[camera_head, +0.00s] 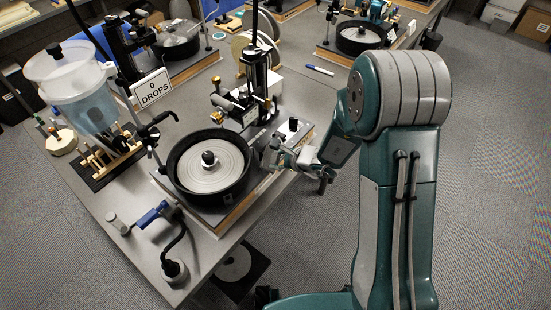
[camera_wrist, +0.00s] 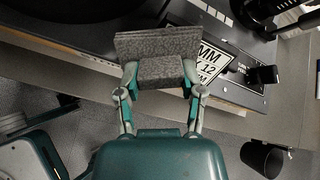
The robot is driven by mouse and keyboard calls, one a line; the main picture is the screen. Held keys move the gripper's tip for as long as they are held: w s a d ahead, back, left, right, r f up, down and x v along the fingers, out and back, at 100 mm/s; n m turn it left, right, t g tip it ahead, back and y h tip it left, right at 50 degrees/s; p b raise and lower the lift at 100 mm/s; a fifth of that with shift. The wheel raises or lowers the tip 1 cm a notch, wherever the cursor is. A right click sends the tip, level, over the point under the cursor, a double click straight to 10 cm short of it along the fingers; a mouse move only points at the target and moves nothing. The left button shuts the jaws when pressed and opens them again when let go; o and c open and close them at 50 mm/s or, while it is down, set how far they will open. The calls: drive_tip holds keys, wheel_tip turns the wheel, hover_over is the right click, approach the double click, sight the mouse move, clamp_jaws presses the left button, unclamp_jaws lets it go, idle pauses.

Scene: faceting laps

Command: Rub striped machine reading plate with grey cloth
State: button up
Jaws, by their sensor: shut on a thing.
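My gripper (camera_wrist: 160,73) is shut on a grey cloth (camera_wrist: 157,46), a speckled folded pad held between the two fingertips. In the head view my gripper (camera_head: 281,157) is at the right side of the near faceting machine (camera_head: 208,160), close to its base. A white plate (camera_wrist: 208,62) with black print lies just beyond and to the right of the cloth in the wrist view. Parts of "MM" and "K 12" show; the cloth hides its left part. I cannot tell whether the cloth touches the plate, and I see no clear stripes.
A black knob (camera_wrist: 264,75) stands right of the plate. The machine has a round lap in a black pan and an upright mast (camera_head: 257,70). A "0 DROPS" sign (camera_head: 152,88) and a clear water tank (camera_head: 75,90) stand to the left. Open carpet lies right of the bench.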

drive_tip(key=shift+v, duration=2.6)
drive_tip(key=shift+v, duration=1.5)
drive_tip(key=shift+w, duration=0.1)
